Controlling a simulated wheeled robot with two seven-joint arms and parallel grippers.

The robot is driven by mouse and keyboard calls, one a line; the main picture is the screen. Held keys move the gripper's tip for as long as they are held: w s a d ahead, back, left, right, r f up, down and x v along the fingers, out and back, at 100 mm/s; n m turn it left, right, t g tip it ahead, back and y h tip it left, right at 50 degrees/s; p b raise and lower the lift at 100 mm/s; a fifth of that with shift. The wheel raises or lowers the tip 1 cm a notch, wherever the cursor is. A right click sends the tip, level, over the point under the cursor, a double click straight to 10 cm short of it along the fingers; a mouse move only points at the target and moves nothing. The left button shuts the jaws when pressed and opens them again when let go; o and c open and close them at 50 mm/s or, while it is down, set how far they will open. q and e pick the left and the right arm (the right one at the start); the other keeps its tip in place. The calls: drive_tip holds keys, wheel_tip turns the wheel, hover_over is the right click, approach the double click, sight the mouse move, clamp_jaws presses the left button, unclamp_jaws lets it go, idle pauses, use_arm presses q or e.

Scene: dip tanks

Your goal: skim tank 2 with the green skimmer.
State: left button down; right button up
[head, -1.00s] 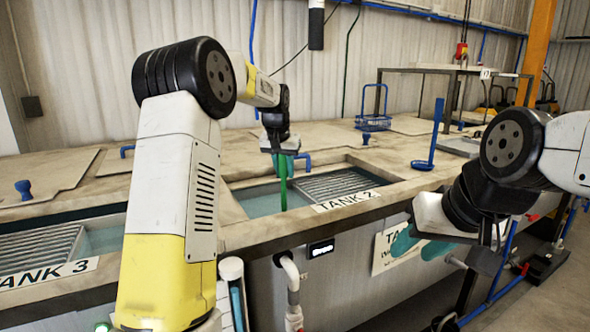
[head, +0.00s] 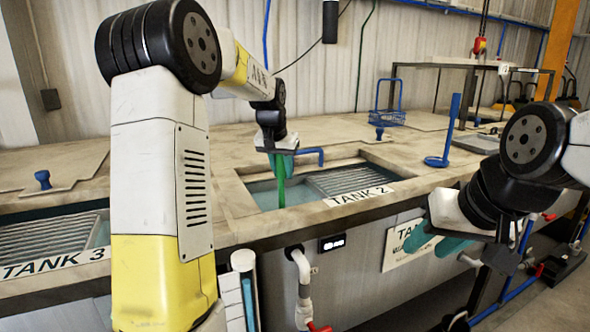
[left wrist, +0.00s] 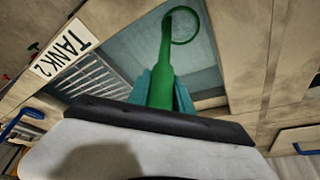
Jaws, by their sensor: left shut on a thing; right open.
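My left gripper (head: 281,163) is shut on the green skimmer (head: 280,189), over the left part of tank 2. In the left wrist view the skimmer (left wrist: 161,75) points away from the jaws and ends in a round hoop over the water. I cannot tell whether the hoop touches the water. Tank 2 (head: 240,205) is an open basin in the counter with grey slats at its right side and a TANK 2 label (head: 359,194) on its front rim. My right gripper (head: 437,241) is open and empty, in front of the counter at the right.
Tank 3 (head: 50,235) is open at the left. A blue ladle-like tool (head: 449,130) stands on the counter right of tank 2. A blue wire basket (head: 387,117) is behind it. A blue hooked handle (head: 312,151) is behind tank 2. A sign hangs on the counter front near my right gripper.

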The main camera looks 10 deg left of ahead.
use_arm(q)
wheel_tip(320, 180, up, 14)
drive_tip(key=shift+w+r, duration=0.1)
drive_tip(key=shift+r, duration=0.45)
idle(0.3)
idle(0.9)
